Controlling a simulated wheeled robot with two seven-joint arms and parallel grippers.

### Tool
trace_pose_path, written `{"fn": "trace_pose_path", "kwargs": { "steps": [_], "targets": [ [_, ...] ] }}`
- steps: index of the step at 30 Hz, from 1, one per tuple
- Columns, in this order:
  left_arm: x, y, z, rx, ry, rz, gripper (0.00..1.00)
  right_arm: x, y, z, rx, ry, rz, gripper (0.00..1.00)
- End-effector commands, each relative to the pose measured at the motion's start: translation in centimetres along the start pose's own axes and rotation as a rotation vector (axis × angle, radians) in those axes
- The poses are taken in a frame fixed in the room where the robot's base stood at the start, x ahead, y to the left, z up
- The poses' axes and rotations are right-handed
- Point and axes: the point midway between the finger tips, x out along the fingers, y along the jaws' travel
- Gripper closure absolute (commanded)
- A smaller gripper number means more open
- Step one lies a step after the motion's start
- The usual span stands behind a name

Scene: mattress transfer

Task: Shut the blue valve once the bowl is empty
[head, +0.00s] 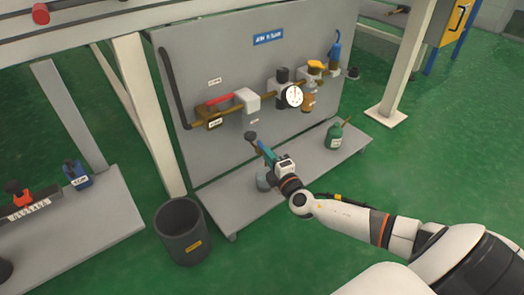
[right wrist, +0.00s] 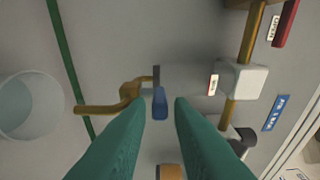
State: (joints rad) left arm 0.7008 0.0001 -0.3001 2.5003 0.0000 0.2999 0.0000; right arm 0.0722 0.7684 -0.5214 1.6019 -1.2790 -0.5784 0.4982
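The blue valve handle (right wrist: 160,103) shows in the right wrist view on a brass tap (right wrist: 128,92) at the grey panel. Its spout points left, toward the bowl. The pale bowl (right wrist: 28,105) is at the left edge there; in the head view the bowl (head: 264,181) stands on the low shelf, partly hidden by my gripper. I cannot tell whether it holds liquid. My right gripper (head: 259,148) is open in front of the panel. In the right wrist view its teal fingers (right wrist: 162,105) stand apart, with the blue handle seen between their tips. My left gripper is not in view.
The grey panel (head: 220,60) carries a red lever (head: 220,99), a white block (head: 246,100), a gauge (head: 293,96) and a bottle-like filter. A green bottle (head: 334,135) stands on the shelf. A dark bin (head: 183,232) stands on the green floor, left of the shelf.

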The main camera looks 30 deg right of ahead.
Motion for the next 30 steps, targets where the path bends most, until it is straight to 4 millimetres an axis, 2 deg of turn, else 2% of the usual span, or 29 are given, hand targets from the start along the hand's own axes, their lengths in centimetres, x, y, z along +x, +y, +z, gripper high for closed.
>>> {"fn": "trace_pose_path", "kwargs": {
  "steps": [3, 10, 21, 25, 30],
  "targets": [
    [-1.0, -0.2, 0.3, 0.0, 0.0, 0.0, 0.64, 2.4, 0.2, 0.0, 0.001, 0.001, -0.004, 0.8],
    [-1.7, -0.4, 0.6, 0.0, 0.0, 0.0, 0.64, 5.0, 0.1, 0.0, 0.001, 0.001, -0.001, 0.8],
    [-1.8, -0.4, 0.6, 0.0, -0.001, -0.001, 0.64, 5.5, 0.0, 0.0, 0.0, 0.0, 0.001, 0.8],
    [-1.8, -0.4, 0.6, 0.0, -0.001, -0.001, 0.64, 5.5, 0.0, 0.0, 0.0, 0.0, 0.001, 1.0],
    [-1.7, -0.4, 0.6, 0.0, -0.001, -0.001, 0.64, 5.4, 0.0, 0.0, 0.001, 0.002, 0.001, 1.0]
  ]
}}
